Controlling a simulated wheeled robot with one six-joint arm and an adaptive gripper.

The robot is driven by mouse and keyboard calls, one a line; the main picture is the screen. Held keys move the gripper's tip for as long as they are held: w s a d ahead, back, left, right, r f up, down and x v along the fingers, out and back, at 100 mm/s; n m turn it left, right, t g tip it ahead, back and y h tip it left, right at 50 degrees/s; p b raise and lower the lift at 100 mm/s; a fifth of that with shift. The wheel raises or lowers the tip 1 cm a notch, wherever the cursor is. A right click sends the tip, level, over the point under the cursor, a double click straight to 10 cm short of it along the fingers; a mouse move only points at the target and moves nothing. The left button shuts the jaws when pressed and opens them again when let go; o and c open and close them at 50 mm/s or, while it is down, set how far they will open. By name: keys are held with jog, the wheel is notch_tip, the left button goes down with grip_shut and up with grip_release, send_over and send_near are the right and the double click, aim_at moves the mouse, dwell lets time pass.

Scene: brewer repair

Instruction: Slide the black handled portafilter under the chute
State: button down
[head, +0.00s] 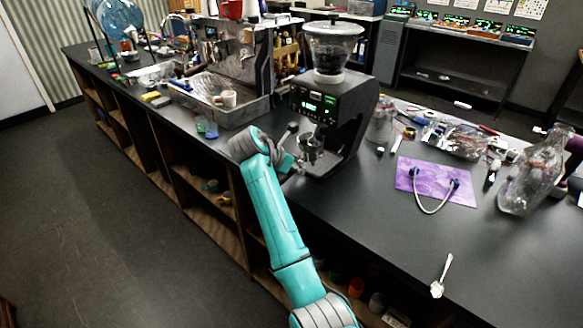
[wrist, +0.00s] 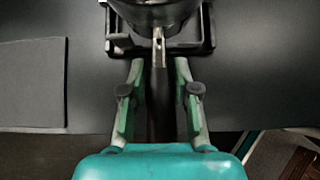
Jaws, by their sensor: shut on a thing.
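The black handled portafilter shows in the wrist view, with its black handle (wrist: 160,105) pointing back toward me between the fingers of my gripper (wrist: 159,80). Its round metal head (wrist: 158,12) is at the top edge of that view, partly cut off, over a black forked bracket or base. In the head view my gripper (head: 290,163) is at the front of the black grinder (head: 335,112), shut on the handle. A metal portafilter head (head: 310,147) shows in front of the grinder, below its lit panel. The chute itself is hard to make out.
An espresso machine (head: 225,65) with a white cup (head: 228,98) on its tray stands to the left. A purple mat (head: 430,182) with a white cable, clear bottles and tools lie to the right.

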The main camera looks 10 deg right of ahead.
aim_at(304, 160)
jog(key=shift+w+d+f, duration=0.1)
jog(key=shift+w+d, duration=0.7)
jog(key=shift+d, duration=0.3)
jog(key=shift+w+d+f, duration=0.1)
jog(key=shift+w+d, duration=0.7)
jog(key=shift+d, duration=0.25)
jog(key=shift+w+d+f, duration=0.15)
jog(key=shift+d+f, duration=0.05)
jog(key=shift+f, duration=0.15)
jog(key=c, duration=0.8)
grip_release()
jog(key=shift+f, duration=0.1)
